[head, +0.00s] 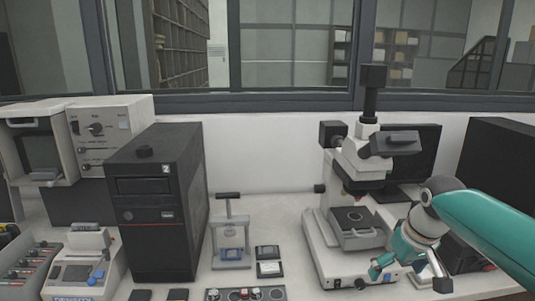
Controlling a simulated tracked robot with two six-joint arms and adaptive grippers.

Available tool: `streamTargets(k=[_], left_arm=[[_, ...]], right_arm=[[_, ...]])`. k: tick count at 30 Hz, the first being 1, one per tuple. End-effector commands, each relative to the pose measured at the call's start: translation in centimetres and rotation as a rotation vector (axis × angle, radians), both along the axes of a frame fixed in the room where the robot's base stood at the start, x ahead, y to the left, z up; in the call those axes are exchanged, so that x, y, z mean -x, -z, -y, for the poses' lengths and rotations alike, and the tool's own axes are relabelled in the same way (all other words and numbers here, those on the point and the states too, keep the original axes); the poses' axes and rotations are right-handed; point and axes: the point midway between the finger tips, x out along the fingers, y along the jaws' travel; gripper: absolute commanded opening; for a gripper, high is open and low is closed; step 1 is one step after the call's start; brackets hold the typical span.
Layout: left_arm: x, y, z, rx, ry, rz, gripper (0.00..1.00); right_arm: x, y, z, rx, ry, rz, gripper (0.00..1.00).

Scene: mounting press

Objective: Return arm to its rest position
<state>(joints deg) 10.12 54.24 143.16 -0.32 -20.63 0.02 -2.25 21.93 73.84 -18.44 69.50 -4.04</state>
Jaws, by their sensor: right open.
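My right arm comes in from the right edge, and its teal gripper (408,274) points down in front of the microscope's base. Its fingers stand apart, with nothing seen between them. The microscope (348,185) stands on the bench behind it, and the gripper covers part of the base's front right side. I cannot tell whether the gripper touches the base. A small grey press (231,235) with a T-shaped handle stands upright left of the microscope. My left gripper is not in view.
A tall black computer tower (157,205) stands left of the press. A tray with round parts (245,294) sits at the front edge. A benchtop meter (88,268) is at the left, and dark monitors stand behind the microscope.

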Motion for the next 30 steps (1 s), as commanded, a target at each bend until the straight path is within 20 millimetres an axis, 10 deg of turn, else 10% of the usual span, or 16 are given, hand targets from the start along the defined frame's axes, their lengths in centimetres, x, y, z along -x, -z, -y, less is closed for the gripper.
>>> streamTargets(k=[8,15,22,30], left_arm=[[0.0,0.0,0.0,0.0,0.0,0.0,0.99],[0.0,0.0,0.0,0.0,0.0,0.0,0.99],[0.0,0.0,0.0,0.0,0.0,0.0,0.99],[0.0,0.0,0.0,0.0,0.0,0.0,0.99]], right_arm=[[4.4,20.9,-4.7,-0.103,-0.038,-0.289,0.98],[15.3,34.7,-10.0,-0.237,0.002,-0.479,0.98],[28.1,40.7,-15.2,-0.337,0.13,-0.541,0.98],[26.7,40.9,-15.2,-0.34,0.252,-0.321,0.98]])
